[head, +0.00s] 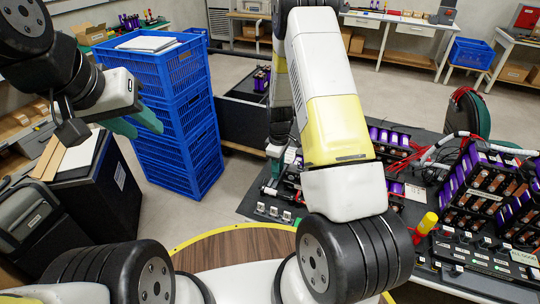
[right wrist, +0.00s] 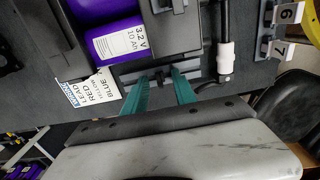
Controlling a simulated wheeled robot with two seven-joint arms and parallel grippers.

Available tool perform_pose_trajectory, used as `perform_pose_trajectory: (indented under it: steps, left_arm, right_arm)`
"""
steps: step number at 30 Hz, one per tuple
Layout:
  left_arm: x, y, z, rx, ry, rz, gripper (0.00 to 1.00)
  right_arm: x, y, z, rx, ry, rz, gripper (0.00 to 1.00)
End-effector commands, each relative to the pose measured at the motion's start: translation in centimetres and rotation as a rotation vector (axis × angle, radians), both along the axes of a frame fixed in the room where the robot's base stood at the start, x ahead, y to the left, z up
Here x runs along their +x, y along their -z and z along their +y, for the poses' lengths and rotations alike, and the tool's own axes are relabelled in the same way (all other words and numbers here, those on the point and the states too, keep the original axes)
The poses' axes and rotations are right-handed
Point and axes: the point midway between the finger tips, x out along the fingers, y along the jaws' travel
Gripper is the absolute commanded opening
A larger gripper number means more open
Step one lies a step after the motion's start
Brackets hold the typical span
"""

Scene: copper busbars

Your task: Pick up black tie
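My right gripper (right wrist: 160,80) has its two teal fingers apart, pointing at the dark surface beside the battery cells. Between and just past its fingertips is a small black piece (right wrist: 160,75); it may be the black tie, but I cannot tell for sure. I see no clear contact with the fingers. In the head view the right gripper (head: 277,160) is partly hidden behind my own arm, over the left end of the bench. My left gripper (head: 137,122) is open and empty, in front of the blue crates, with its teal fingers apart.
Purple cells (right wrist: 118,42), a printed label card (right wrist: 92,88) and a black rod with a white collar (right wrist: 225,55) lie close around the right fingers. Battery racks (head: 475,190) and a yellow-handled tool (head: 427,223) stand on the bench's right. Stacked blue crates (head: 180,150) stand left.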

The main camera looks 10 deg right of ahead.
Motion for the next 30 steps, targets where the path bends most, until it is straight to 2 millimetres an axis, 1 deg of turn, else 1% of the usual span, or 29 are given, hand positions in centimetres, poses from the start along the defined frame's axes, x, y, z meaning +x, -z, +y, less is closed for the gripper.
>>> perform_pose_trajectory:
  steps: [2,3,7,8,19,22,26,30]
  left_arm:
    - [0.0,0.0,0.0,0.0,0.0,0.0,0.36]
    - [0.0,0.0,0.0,0.0,0.0,0.0,0.36]
    - [0.0,0.0,0.0,0.0,0.0,0.0,0.36]
    - [0.0,0.0,0.0,0.0,0.0,0.0,0.36]
    - [0.0,0.0,0.0,0.0,0.0,0.0,0.36]
    - [0.0,0.0,0.0,0.0,0.0,0.0,0.36]
    - [0.0,0.0,0.0,0.0,0.0,0.0,0.36]
    - [0.0,0.0,0.0,0.0,0.0,0.0,0.36]
  right_arm:
    - [0.0,0.0,0.0,0.0,0.0,0.0,0.33]
    - [0.0,0.0,0.0,0.0,0.0,0.0,0.29]
    - [0.0,0.0,0.0,0.0,0.0,0.0,0.03]
    - [0.0,-0.1,0.0,0.0,0.0,0.0,0.0]
    - [0.0,0.0,0.0,0.0,0.0,0.0,0.0]
    - [0.0,-0.4,0.0,0.0,0.0,0.0,0.0]
    - [0.1,-2.2,0.0,0.001,0.0,-0.004,0.0]
    - [0.2,-5.2,0.0,0.001,-0.001,-0.006,0.0]
